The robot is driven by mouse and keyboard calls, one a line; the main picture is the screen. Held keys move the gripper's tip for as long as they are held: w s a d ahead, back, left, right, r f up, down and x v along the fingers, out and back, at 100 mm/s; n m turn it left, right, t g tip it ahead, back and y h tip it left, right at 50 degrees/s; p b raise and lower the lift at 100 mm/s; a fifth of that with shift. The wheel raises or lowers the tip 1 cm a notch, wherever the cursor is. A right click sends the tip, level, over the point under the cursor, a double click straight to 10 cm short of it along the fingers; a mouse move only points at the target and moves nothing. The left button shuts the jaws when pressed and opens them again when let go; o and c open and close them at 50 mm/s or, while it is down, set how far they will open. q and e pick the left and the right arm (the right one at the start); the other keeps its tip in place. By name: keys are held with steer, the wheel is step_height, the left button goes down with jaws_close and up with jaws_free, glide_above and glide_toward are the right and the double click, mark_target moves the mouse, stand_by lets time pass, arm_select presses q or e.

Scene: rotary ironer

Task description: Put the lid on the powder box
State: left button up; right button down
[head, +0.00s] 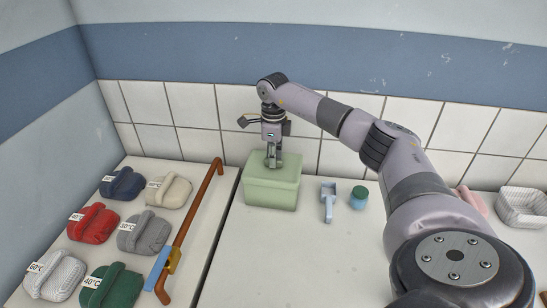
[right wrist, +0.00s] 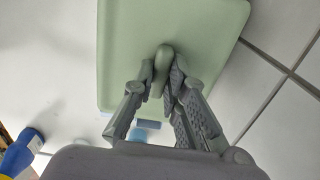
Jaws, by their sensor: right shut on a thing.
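The pale green powder box (head: 269,196) stands on the white counter near the tiled wall. Its pale green lid (head: 256,168) lies level over the top of the box, with no clear gap visible between them from here. My right gripper (head: 274,164) points down over the lid. In the right wrist view its fingers (right wrist: 160,90) are shut on the lid's rounded knob (right wrist: 163,60), and the lid's flat top (right wrist: 205,30) fills the upper middle. The lid hides the inside of the box. My left gripper is not in view.
A light blue scoop (head: 328,203) and a small green-lidded jar (head: 358,197) stand right of the box. A white basket (head: 522,207) and a pink object (head: 473,203) are farther right. Several labelled cloth bundles (head: 93,222) and a brown rod (head: 196,222) lie on the left counter.

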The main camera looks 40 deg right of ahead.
steer(key=c, duration=1.5)
jaws_free()
steer(key=shift+c, duration=0.2)
steer(key=o, duration=0.5)
steer(key=shift+r, duration=0.1)
steer(key=shift+r+p, duration=1.7)
steer(key=shift+r, duration=1.7)
steer(key=shift+c, duration=0.6)
